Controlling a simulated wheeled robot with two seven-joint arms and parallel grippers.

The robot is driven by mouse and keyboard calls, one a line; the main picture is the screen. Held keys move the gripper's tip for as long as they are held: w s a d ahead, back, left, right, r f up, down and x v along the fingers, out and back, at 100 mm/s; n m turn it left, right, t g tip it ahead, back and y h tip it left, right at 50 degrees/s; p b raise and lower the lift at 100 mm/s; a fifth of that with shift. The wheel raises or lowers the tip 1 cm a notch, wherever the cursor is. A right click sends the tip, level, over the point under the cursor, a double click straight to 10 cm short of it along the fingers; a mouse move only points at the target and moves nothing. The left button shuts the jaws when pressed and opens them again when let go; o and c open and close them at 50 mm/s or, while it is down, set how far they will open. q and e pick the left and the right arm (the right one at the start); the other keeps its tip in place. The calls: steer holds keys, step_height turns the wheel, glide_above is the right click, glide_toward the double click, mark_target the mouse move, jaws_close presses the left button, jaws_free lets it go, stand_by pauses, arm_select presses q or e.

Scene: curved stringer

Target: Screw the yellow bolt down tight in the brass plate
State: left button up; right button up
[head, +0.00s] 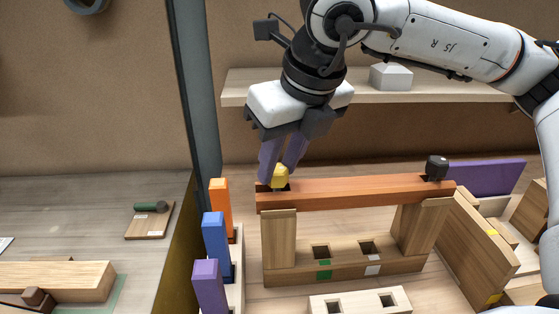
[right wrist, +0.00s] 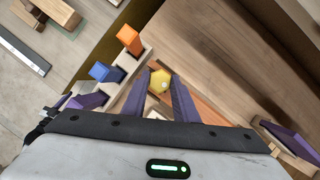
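The yellow bolt (head: 280,177) stands at the left end of a reddish-brown beam (head: 350,190). Its yellow head also shows in the right wrist view (right wrist: 159,81). My right gripper (head: 278,172) reaches down from above, its two purple fingers on either side of the bolt head. In the right wrist view the fingertips (right wrist: 160,78) appear closed against the head's sides. The brass plate cannot be made out clearly; a dark patch shows around the bolt's foot. The bolt's shank and how deep it sits are hidden. My left gripper is not in view.
A black knob (head: 436,168) stands on the beam's right end. Wooden posts (head: 279,240) hold the beam above a base with square holes. Orange (head: 220,208), blue (head: 215,244) and purple (head: 209,285) blocks stand close on the left. A shelf (head: 450,90) runs behind my right arm.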

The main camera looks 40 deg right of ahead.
jaws_close()
steer(key=shift+f+b, duration=0.15)
steer(key=shift+b, duration=0.2)
steer(key=m+b, duration=0.1)
steer(key=m, duration=0.1)
steer(key=m+h+b, duration=0.1)
steer(key=m+b, duration=0.1)
steer(key=m+h+b, duration=0.1)
steer(key=shift+a+f+m+g, duration=0.25)
steer(key=shift+f+m+g, duration=0.05)
steer(key=shift+m, duration=0.1)
steer(key=shift+m+h+b, duration=0.3)
steer(key=shift+m+b, duration=0.2)
steer(key=shift+m, duration=0.1)
steer(key=shift+r+m+g, duration=0.15)
steer(key=shift+m+g, duration=0.25)
steer(key=shift+m, duration=0.2)
